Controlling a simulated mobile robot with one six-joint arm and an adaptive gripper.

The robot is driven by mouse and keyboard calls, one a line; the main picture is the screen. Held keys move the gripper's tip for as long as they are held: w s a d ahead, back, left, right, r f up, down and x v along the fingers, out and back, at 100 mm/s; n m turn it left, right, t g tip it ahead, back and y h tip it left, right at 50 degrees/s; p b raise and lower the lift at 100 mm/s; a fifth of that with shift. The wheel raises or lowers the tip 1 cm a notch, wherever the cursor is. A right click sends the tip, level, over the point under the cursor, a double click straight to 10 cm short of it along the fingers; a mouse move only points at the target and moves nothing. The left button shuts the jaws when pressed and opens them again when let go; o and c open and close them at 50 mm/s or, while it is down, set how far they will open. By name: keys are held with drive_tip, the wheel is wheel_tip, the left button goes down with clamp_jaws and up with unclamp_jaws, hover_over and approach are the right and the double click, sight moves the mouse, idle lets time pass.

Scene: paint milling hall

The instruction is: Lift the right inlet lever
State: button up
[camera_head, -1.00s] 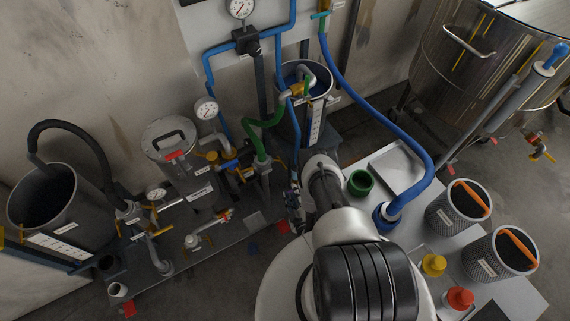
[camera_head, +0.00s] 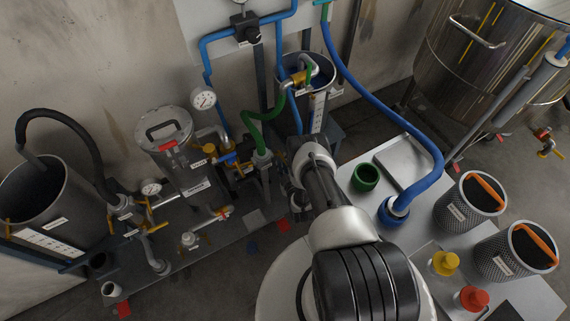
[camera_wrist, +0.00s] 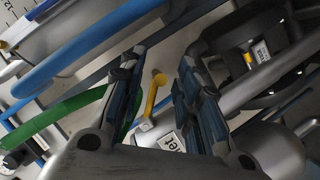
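In the wrist view a yellow lever (camera_wrist: 154,94) stands between the two fingers of my gripper (camera_wrist: 158,82), with space on both sides. Beside its foot is a white label (camera_wrist: 173,143) on which only "let" is readable, so I cannot tell inlet from outlet. The gripper is open, and no finger contact with the lever is visible. In the head view my arm hides most of the gripper.
A green hose (camera_wrist: 65,115) and a blue pipe (camera_wrist: 85,45) run close to the left finger in the wrist view. In the head view, a blue hose (camera_head: 365,105), a metal tray (camera_head: 400,160) and two mesh baskets (camera_head: 455,215) (camera_head: 500,262) are at right. A steel vat (camera_head: 480,70) stands behind.

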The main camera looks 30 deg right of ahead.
drive_tip(key=shift+w+d+f, duration=0.1)
drive_tip(key=shift+w+d, duration=0.1)
drive_tip(key=shift+w, duration=0.45)
drive_tip(key=shift+c, duration=0.5)
clamp_jaws()
